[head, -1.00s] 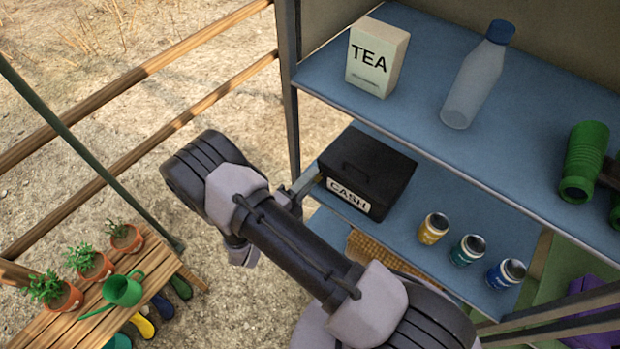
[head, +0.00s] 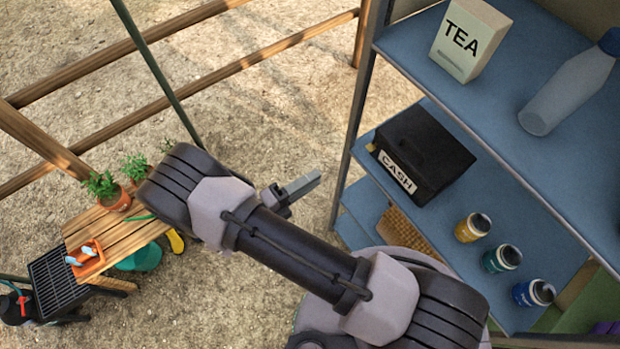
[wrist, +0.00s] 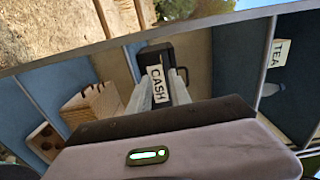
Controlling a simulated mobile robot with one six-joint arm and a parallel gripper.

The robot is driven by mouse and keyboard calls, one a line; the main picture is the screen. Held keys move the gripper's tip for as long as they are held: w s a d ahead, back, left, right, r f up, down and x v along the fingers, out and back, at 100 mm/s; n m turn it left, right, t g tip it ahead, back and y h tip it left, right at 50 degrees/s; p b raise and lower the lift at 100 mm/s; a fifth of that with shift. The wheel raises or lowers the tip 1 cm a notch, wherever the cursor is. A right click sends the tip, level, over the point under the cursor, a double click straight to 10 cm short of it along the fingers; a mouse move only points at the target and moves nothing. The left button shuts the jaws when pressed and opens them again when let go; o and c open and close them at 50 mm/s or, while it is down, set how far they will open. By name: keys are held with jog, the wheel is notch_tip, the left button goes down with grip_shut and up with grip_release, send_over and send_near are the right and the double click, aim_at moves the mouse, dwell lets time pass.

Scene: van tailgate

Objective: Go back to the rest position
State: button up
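My gripper (head: 306,186) is over the sandy ground to the left of the shelf unit, clear of it and holding nothing. In the wrist view its two fingers (wrist: 160,82) stand apart with an empty gap. Through that gap the black cash box (wrist: 156,58) shows farther off. In the head view the cash box (head: 425,150) sits on the middle shelf, its white CASH label facing out. My arm crosses the lower middle of the head view and hides part of the ground and the lower shelf.
The upper blue shelf (head: 490,95) holds a TEA box (head: 470,40) and a clear bottle (head: 570,90). Three jars, one of them yellow (head: 472,228), stand beside the cash box. A wooden bench (head: 105,235) with potted plants is at left. Open ground lies between bench and shelves.

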dwell(0.4)
jog(key=s+d+r+m+g+y+b, duration=0.25)
jog(key=d+r+m+g, duration=0.3)
jog(key=m, duration=0.65)
jog(key=s+d+r+m+g+y+b, duration=0.1)
jog(key=d+r+m+g+y+b, duration=0.3)
jog(key=r+m+g, duration=0.55)
jog(key=s+r+m+t+y+b, duration=0.1)
jog(key=s+r+m+t+y, duration=0.2)
jog(key=m, duration=1)
jog(key=s+d+r+m+t+y+b, duration=0.1)
jog(key=s+r+m+t+y+b, duration=0.1)
jog(key=m+t+y, duration=0.5)
jog(key=s+r+m, duration=0.1)
jog(key=m, duration=0.5)
jog(key=shift+r, duration=0.3)
jog(key=shift+s+d, duration=0.1)
